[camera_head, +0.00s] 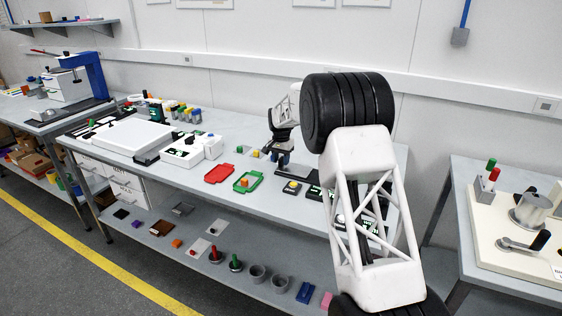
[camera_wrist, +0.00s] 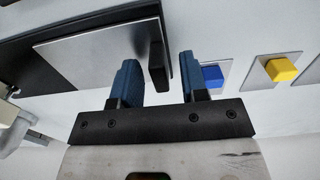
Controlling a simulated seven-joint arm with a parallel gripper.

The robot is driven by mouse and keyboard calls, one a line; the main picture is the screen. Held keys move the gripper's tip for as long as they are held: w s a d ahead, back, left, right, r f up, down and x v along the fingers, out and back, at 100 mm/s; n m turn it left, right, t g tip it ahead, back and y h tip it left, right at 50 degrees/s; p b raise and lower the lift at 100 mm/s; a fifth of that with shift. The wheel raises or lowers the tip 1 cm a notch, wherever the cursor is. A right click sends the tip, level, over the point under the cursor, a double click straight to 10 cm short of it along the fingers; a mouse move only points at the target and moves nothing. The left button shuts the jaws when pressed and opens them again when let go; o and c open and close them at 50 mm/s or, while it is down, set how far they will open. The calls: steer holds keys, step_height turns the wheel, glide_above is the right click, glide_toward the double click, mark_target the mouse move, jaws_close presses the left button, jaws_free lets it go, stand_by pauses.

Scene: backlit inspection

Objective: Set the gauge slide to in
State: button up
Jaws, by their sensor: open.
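In the wrist view, a flat silver plate (camera_wrist: 95,48) with a black upright tab (camera_wrist: 157,62) at its right end lies over a dark base. It looks like the gauge slide; no in or out marking is readable. My gripper (camera_wrist: 157,78) is open, its two blue fingers on either side of the tab. Gaps show on both sides, and I cannot tell the depth between fingertips and tab. In the head view my gripper (camera_head: 280,158) is small, low over the back of the middle bench, and the slide there is mostly hidden by my arm.
In the wrist view a blue block (camera_wrist: 212,75) and a yellow block (camera_wrist: 281,70) sit on small plates right of the fingers. In the head view a red tray (camera_head: 219,173) and a green tray (camera_head: 242,187) lie on the bench (camera_head: 300,215), left of my arm.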

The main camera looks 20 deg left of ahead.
mark_target(307, 172)
steer(key=shift+f, duration=0.4)
jaws_close()
steer(key=shift+d+r, duration=0.1)
steer(key=shift+d, duration=5.65)
steer(key=shift+w, duration=0.1)
steer(key=shift+c, duration=0.7)
jaws_free()
steer(key=shift+d, duration=0.15)
steer(key=shift+o, duration=0.7)
